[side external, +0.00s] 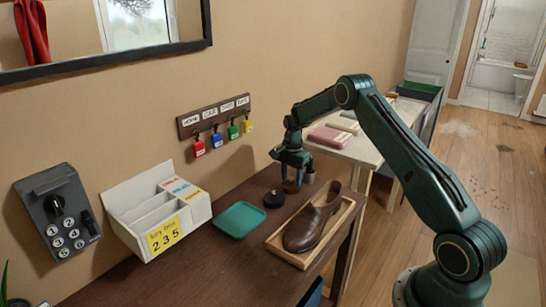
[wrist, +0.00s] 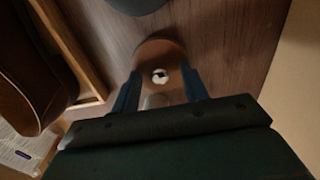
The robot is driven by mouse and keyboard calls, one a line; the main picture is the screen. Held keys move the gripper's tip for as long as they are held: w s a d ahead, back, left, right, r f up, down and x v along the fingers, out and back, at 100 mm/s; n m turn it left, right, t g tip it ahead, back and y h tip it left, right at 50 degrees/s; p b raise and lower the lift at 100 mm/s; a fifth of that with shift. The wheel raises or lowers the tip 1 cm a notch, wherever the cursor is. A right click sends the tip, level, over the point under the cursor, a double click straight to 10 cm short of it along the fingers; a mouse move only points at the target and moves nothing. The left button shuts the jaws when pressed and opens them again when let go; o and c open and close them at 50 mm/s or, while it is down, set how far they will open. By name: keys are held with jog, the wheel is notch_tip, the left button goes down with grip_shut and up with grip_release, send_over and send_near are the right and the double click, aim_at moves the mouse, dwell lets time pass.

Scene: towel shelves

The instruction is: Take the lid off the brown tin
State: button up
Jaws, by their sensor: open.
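The brown tin (wrist: 160,48) shows in the wrist view as a rounded brown shape with a small pale, knob-like spot at its middle. I cannot tell where its lid ends and its body begins. My gripper (wrist: 160,84) is open, with one blue-green finger on each side of the tin's near part. Contact with the tin is not clear. In the side view my gripper (side external: 291,183) points down at the back of the dark wooden bench, and its fingers hide most of the brown tin.
A black round object (side external: 274,199) lies close in front of my gripper. A brown shoe (side external: 312,220) sits in a wooden tray (side external: 346,213) to the right. A green tray (side external: 240,220) and a white letter box (side external: 127,225) stand to the left.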

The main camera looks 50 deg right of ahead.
aim_at(292, 178)
dwell(0.3)
grip_shut()
notch_tip(292, 178, up, 20)
dwell(0.9)
dwell(0.5)
